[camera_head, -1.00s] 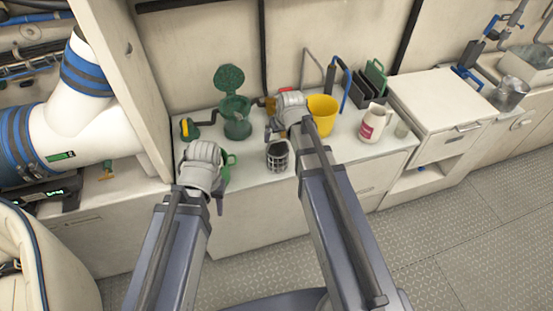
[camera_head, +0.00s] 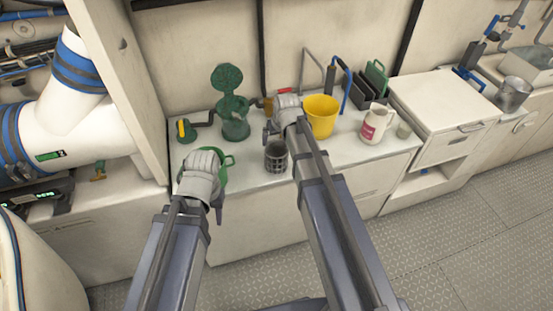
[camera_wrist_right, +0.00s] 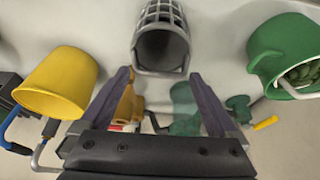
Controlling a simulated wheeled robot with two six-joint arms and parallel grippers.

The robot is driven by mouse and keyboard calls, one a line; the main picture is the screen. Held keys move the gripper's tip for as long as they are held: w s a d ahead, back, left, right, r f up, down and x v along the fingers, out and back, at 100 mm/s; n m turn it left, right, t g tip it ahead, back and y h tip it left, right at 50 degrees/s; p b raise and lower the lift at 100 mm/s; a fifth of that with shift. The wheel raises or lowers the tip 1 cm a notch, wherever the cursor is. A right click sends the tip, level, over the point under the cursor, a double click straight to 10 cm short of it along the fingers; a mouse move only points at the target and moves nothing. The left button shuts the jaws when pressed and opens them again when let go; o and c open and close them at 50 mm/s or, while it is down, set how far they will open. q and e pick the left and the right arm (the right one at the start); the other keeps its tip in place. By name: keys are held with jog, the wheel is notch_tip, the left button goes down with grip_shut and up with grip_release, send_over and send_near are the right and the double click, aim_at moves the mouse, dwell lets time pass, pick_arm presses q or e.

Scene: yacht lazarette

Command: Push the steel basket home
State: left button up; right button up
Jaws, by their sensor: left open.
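The steel basket (camera_head: 276,157), a dark grey perforated cup, stands on the white counter near its front edge. In the right wrist view the basket (camera_wrist_right: 161,42) is at top centre, its open end facing the camera. My right gripper (camera_wrist_right: 158,76) is open, its fingertips close to the basket's rim with nothing held between them; I cannot tell whether they touch. In the head view my right gripper (camera_head: 268,132) is just behind the basket. The green strainer housing (camera_head: 235,125) stands behind, its round lid raised. My left gripper (camera_head: 218,198) is open at the counter's front left.
A green jug (camera_wrist_right: 285,55) is beside my left gripper, partly hidden in the head view. A white partition closes the counter's left end.

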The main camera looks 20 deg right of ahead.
grip_shut()
dwell(0.6)
